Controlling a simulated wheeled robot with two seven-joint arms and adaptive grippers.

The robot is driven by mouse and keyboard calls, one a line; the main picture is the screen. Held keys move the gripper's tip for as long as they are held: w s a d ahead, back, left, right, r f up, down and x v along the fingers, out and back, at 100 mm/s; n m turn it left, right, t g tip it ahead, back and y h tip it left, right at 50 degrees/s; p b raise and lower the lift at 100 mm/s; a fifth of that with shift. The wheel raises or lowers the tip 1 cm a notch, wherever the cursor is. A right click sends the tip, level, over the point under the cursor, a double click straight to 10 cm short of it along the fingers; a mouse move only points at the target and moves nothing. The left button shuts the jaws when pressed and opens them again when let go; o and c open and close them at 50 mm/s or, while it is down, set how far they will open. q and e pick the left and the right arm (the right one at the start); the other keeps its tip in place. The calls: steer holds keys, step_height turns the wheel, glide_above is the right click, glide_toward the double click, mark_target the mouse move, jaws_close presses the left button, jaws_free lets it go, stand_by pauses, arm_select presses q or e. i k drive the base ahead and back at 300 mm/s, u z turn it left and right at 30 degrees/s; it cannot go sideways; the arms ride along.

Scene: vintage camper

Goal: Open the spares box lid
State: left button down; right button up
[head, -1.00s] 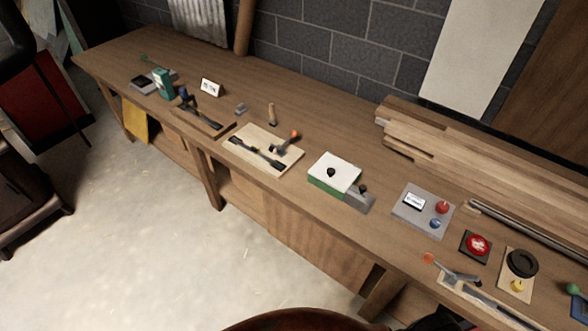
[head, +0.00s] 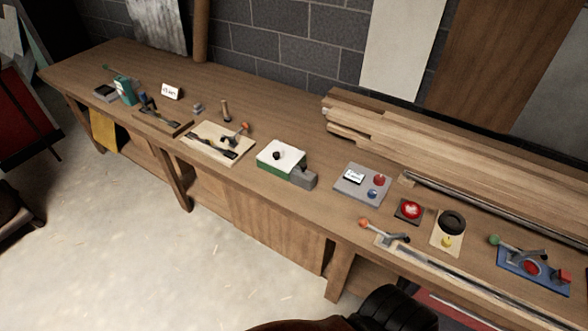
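A green box (head: 271,170) with a white lid (head: 287,150) sits near the front edge of the workbench, in the middle of the head view. It looks like the spares box, though no label on it is readable. A small black knob (head: 277,155) stands on the lid, and the lid lies flat and closed. A grey block (head: 304,181) with a dark part on top adjoins the box's right end; how they are joined is too small to tell.
Right of the box are a grey panel with red and blue knobs (head: 351,188), a red button (head: 411,210) and a lever clamp (head: 384,232). A board with tools (head: 214,150) lies left. Stacked planks (head: 400,140) fill the back right. The bench behind the box is clear.

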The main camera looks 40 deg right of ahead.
mark_target(278, 154)
steer(key=k, duration=0.35)
steer(key=z, duration=0.7)
